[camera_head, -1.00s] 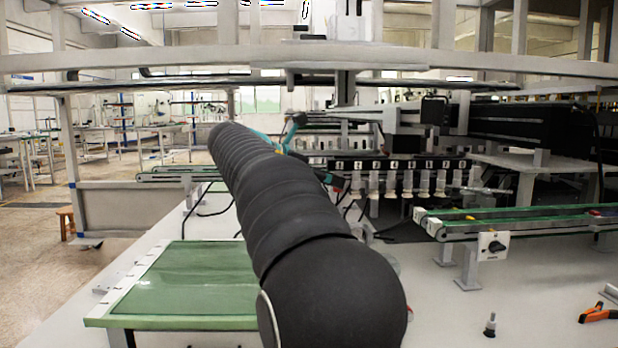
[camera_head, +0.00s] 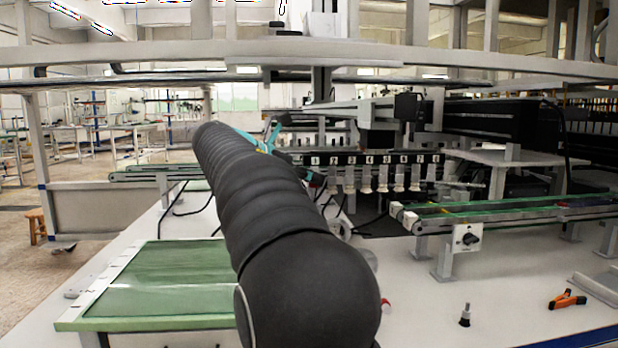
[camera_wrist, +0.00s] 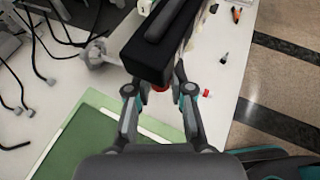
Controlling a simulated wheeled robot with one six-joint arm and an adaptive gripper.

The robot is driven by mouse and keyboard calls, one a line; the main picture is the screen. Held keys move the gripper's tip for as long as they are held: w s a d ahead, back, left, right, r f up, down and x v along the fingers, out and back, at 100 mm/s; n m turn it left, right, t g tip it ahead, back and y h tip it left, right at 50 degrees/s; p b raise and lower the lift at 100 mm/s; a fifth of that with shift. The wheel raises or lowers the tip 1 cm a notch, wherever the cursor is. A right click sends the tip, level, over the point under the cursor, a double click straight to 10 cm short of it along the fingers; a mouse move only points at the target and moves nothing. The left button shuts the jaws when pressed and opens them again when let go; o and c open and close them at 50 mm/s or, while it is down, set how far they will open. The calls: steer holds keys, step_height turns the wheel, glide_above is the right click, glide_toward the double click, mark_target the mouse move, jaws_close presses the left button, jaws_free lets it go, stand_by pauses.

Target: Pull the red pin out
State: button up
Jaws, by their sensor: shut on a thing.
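In the wrist view my gripper (camera_wrist: 160,86) has its two dark fingers reaching to the near end of a black bar. A small red piece, which looks like the red pin (camera_wrist: 160,88), shows between the fingers under the bar's end. The gripper is shut on it; the bar hides the fingertips' contact and most of the pin. In the head view my dark arm reaches away, and the teal gripper (camera_head: 266,139) is small beyond it. The pin cannot be made out there.
A red-capped item (camera_wrist: 206,93) lies on the white table. A green panel (camera_head: 160,276) is at left. A conveyor (camera_head: 510,212), a dark bottle-like piece (camera_head: 465,316) and orange pliers (camera_head: 567,300) are at right. Black cables (camera_wrist: 60,40) lie left of the bar in the wrist view.

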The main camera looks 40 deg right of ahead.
steer(key=shift+f+b, duration=0.4)
steer(key=shift+f, duration=1.35)
jaws_close()
steer(key=shift+f+b, duration=0.4)
steer(key=shift+f, duration=1.3)
